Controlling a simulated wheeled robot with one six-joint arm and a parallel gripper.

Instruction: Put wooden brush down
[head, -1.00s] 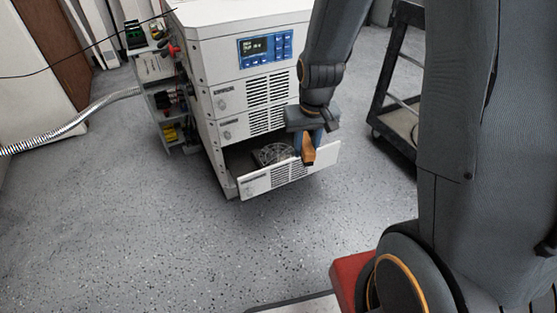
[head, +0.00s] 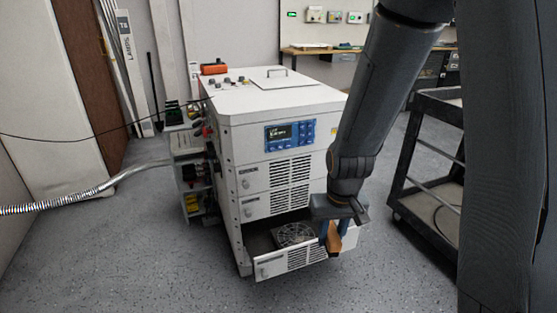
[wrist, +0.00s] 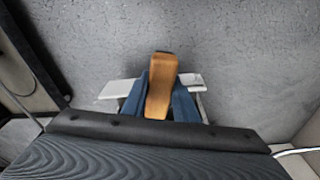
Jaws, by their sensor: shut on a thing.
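The wooden brush (head: 334,240) is held in my gripper (head: 334,232), in front of the white cabinet. In the wrist view the brush (wrist: 160,88) shows as a brown wooden block between the two blue fingers of my gripper (wrist: 160,100). The fingers are shut on it. In the head view the brush hangs at the right end of the open bottom drawer (head: 290,262), overlapping it. I cannot tell whether it touches the drawer. Any bristles are hidden.
The white cabinet (head: 240,140) has a round fan grille (head: 295,234) in its open drawer. A dark cart (head: 425,205) stands to the right. An orange-red item (head: 214,67) lies on the cabinet top. A corrugated hose (head: 60,207) runs at the left. The floor in front is clear.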

